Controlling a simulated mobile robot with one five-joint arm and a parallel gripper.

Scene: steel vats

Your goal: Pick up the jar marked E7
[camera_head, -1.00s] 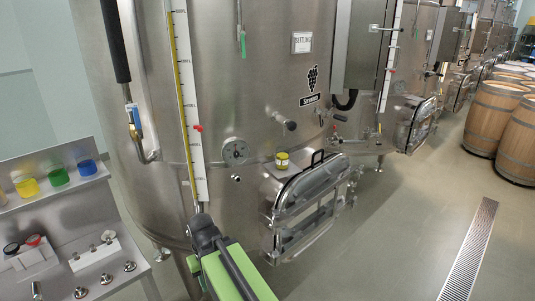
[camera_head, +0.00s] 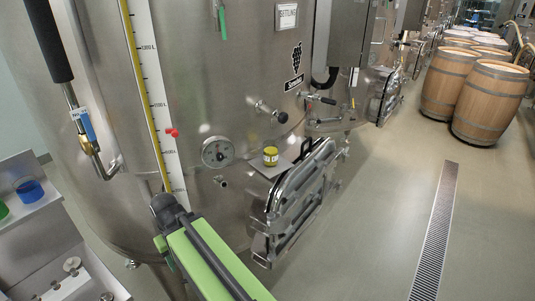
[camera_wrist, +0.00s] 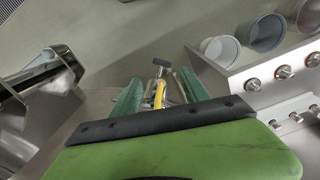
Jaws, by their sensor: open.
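A small jar with a yellow-green lid (camera_head: 270,156) stands upright on a small ledge on the vat, beside the hatch. Its marking is too small to read, so I cannot tell whether it is E7. A blue jar (camera_head: 29,190) stands on the side bench's shelf at the left, and a green one (camera_head: 3,211) is cut by the picture's edge. My gripper (camera_wrist: 160,88) is open in the wrist view, with no jar between its green fingers. In the head view my arm is low in front of the vat, left of and apart from the yellow-lidded jar.
The steel vat (camera_head: 225,80) has a protruding hatch (camera_head: 300,190), a gauge (camera_head: 217,152) and valve handles. Containers (camera_wrist: 222,48) stand on a steel shelf in the wrist view. Barrels (camera_head: 490,100) stand at the right. The floor by the drain grate (camera_head: 437,235) is clear.

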